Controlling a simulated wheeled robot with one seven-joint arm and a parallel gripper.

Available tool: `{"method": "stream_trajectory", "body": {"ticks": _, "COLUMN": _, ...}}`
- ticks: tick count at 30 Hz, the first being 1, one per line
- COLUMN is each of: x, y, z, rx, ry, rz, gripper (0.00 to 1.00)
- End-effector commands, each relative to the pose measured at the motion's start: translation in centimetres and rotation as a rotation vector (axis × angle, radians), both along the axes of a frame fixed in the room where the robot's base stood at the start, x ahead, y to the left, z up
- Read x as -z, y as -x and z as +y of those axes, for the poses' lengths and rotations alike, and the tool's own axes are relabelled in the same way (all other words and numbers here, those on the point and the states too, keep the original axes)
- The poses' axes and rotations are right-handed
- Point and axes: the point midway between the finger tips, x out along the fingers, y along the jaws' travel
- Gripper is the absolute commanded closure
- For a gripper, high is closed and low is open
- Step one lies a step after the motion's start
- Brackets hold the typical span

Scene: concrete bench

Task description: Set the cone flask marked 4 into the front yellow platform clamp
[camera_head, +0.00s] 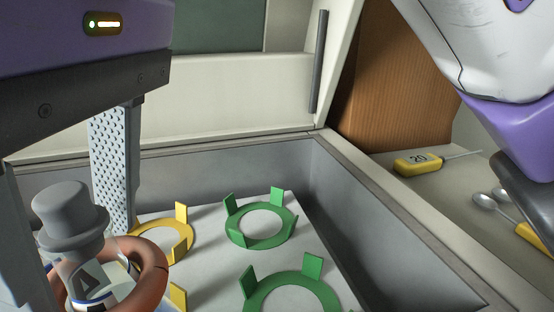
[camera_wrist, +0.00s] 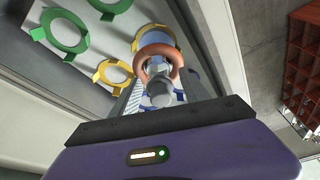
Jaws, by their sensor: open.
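The cone flask (camera_head: 92,282) has a grey stopper (camera_head: 70,208), a copper-coloured ring round its neck and a dark mark that looks like a 4. It also shows in the wrist view under its stopper (camera_wrist: 160,92). It looks upright, at the front yellow clamp (camera_head: 178,297). That clamp's yellow also shows around the flask's lower part in the wrist view (camera_wrist: 142,40); I cannot tell if the base is fully seated. My gripper (camera_head: 75,235) is open, its fingers on either side of the flask, apart from the stopper. The flask's base is mostly hidden.
The rear yellow clamp (camera_head: 172,238) and two green clamps (camera_head: 258,226) (camera_head: 292,290) look empty on the pale platform. A grey-walled box (camera_head: 390,240) surrounds them.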

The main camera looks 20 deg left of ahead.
Motion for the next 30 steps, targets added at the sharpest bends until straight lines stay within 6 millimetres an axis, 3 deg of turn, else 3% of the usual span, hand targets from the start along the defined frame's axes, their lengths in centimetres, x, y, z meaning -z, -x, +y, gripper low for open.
{"method": "stream_trajectory", "body": {"ticks": 8, "x": -1.4, "y": -0.1, "z": -0.3, "rx": 0.001, "ry": -0.001, "rz": -0.001, "gripper": 0.47}}
{"method": "stream_trajectory", "body": {"ticks": 21, "x": -9.5, "y": -0.5, "z": -2.5, "rx": 0.004, "ry": 0.000, "rz": -0.003, "gripper": 0.47}}
{"method": "stream_trajectory", "body": {"ticks": 30, "x": -11.9, "y": -0.5, "z": -3.1, "rx": 0.001, "ry": 0.000, "rz": 0.000, "gripper": 0.47}}
